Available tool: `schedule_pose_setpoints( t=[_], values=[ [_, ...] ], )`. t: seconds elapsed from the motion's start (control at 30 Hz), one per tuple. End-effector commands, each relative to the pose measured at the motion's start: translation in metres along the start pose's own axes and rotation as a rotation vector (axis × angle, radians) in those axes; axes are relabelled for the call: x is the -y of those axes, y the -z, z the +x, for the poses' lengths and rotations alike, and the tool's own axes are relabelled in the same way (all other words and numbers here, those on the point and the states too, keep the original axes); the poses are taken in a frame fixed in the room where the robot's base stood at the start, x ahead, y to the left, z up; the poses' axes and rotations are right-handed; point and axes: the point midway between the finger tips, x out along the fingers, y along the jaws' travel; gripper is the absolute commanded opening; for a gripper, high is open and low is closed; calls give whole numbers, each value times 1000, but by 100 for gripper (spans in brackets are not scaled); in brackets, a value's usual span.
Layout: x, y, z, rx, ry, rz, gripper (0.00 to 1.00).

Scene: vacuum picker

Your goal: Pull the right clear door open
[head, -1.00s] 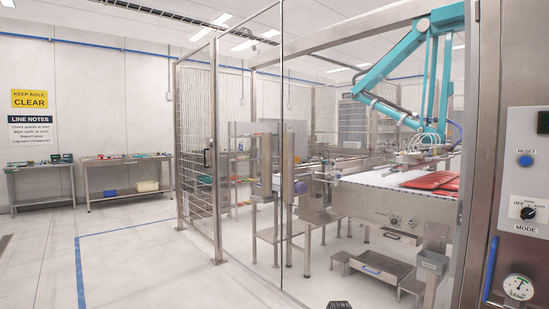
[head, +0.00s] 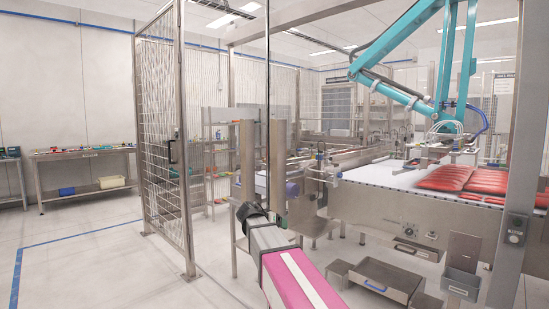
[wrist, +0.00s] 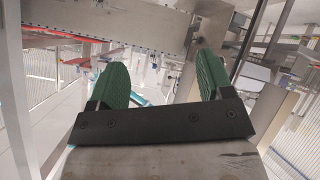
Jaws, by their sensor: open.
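The right clear door (head: 268,70) is a see-through panel in the head view. Its thin dark upright edge shows, and the machine cell is visible through it. I cannot make out its handle clearly or tell whether it stands ajar. My gripper shows in the wrist view (wrist: 163,66) with two green ribbed fingers, apart and with nothing between them. In the head view, the black end of my arm (head: 250,212) is at the lower middle, in front of the cell and left of the door's edge. Its fingers are not distinct there, and contact with the door cannot be told.
A mesh gate (head: 165,150) stands on the left. A steel post (head: 517,190) is on the right. Behind the clear panel are a teal robot arm (head: 412,35), a conveyor with red packs (head: 450,180) and a low tray (head: 378,278). The left floor is clear.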

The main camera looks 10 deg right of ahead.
Motion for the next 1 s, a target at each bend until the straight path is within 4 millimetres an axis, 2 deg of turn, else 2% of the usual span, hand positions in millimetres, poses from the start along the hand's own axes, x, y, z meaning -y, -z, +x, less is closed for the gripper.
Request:
schedule_pose_setpoints(
  t=[0.03, 0.2, 0.3, 0.4, 0.53, 0.67, 0.77, 1.0],
  values=[
    [5, 34, -17, -65, -20, 47, 73],
    [-1, 128, -79, -283, -85, 221, 73],
    [-7, 172, -116, -396, -106, 312, 73],
    [-13, 204, -145, -481, -119, 382, 73],
    [-19, 227, -169, -549, -126, 438, 73],
    [-22, 236, -174, -573, -129, 458, 73],
    [-25, 241, -167, -575, -129, 459, 73],
    [-35, 261, -131, -571, -131, 459, 73]
  ],
)
